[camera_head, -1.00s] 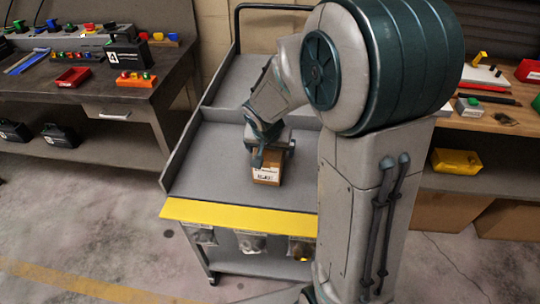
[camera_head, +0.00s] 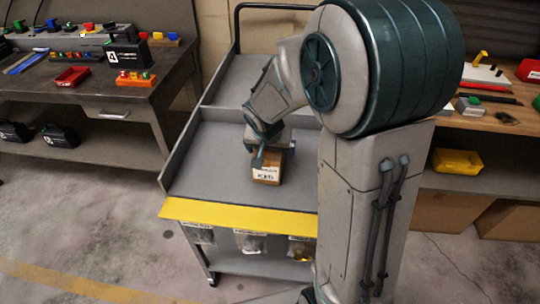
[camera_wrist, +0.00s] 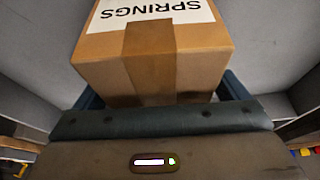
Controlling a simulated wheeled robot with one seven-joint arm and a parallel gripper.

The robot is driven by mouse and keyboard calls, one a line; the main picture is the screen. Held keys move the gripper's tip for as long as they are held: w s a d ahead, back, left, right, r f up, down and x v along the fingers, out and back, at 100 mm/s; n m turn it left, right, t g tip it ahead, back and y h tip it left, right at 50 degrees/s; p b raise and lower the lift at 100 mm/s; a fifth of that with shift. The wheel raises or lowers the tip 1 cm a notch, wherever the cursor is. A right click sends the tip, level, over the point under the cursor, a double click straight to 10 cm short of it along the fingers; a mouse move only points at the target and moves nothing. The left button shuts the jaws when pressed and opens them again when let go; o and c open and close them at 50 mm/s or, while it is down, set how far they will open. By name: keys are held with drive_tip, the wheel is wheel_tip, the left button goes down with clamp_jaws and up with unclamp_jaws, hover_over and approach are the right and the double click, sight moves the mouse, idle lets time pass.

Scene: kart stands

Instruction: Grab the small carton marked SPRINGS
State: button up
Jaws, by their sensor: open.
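The small carton (camera_head: 266,174) is brown cardboard with a white label and stands on the grey top of the cart (camera_head: 210,160). In the wrist view the carton (camera_wrist: 150,65) fills the upper middle, and its label reads SPRINGS, upside down. My gripper (camera_head: 268,156) is at the carton from above and behind in the head view. In the wrist view its fingers show as dark blue edges on the left and right sides of the carton. The jaws are open around it. Whether the fingers touch the carton is hidden.
The cart has a low rim, a divider and a yellow front strip (camera_head: 240,215) with bags hanging below. A dark workbench (camera_head: 90,90) with small parts stands at the left. A wooden bench with a yellow bin (camera_head: 457,161) is at the right. The cart top left of the carton is clear.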

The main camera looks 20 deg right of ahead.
idle(0.3)
drive_tip(key=c, duration=1.3)
drive_tip(key=shift+c, duration=0.4)
drive_tip(key=shift+r, duration=0.15)
